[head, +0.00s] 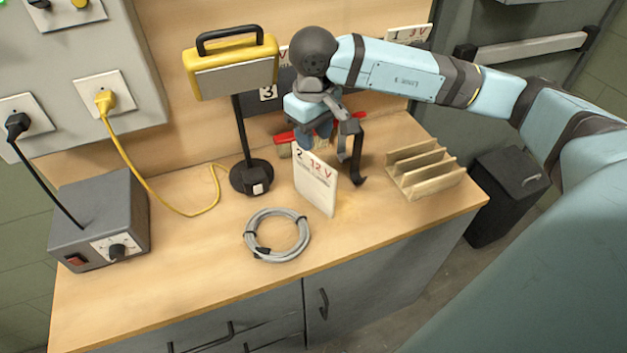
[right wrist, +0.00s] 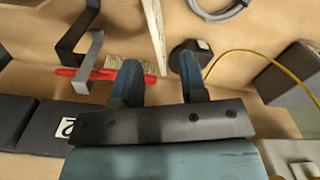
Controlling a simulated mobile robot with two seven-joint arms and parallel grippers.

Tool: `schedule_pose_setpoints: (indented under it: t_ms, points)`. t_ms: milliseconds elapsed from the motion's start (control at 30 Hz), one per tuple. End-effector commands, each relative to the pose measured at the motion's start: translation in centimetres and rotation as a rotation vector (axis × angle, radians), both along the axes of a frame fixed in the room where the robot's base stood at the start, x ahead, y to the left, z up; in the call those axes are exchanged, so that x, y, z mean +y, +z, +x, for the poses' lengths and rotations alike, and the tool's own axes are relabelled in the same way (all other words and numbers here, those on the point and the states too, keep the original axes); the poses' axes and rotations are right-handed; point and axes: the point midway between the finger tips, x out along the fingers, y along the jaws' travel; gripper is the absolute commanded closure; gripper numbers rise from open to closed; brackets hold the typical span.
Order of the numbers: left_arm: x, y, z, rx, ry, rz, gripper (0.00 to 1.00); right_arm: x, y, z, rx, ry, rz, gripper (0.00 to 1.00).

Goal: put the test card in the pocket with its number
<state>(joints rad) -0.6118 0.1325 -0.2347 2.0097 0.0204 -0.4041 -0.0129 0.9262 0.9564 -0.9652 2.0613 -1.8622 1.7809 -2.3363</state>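The test card (head: 316,186), cream with "2" and "12 V", stands upright and slightly tilted over the bench in the head view. In the right wrist view the card (right wrist: 155,32) shows nearly edge-on, its near end lined up with the gap between the fingertips. My right gripper (head: 318,130) is just behind and above the card in the head view. In the right wrist view its fingers (right wrist: 159,66) are apart, with no visible grip on the card. A dark pocket with label "2" (right wrist: 67,128) shows at lower left there. Another pocket is labelled "3" (head: 268,93). My left gripper is not in view.
A wooden slotted rack (head: 425,182) stands to the right on the bench. A grey cable coil (head: 277,235), a yellow lamp (head: 235,70) and a red-handled brush (head: 284,138) are nearby. A "1 3V" card (head: 410,34) is on the wall.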

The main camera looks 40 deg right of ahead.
Motion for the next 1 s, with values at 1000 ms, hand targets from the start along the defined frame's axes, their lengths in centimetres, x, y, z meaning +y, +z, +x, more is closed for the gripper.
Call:
schedule_pose_setpoints:
  t_ms: [1000]
  points:
    - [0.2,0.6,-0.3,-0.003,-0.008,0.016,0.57,-0.6,-9.2,0.7,-0.001,-0.001,0.0,0.63]
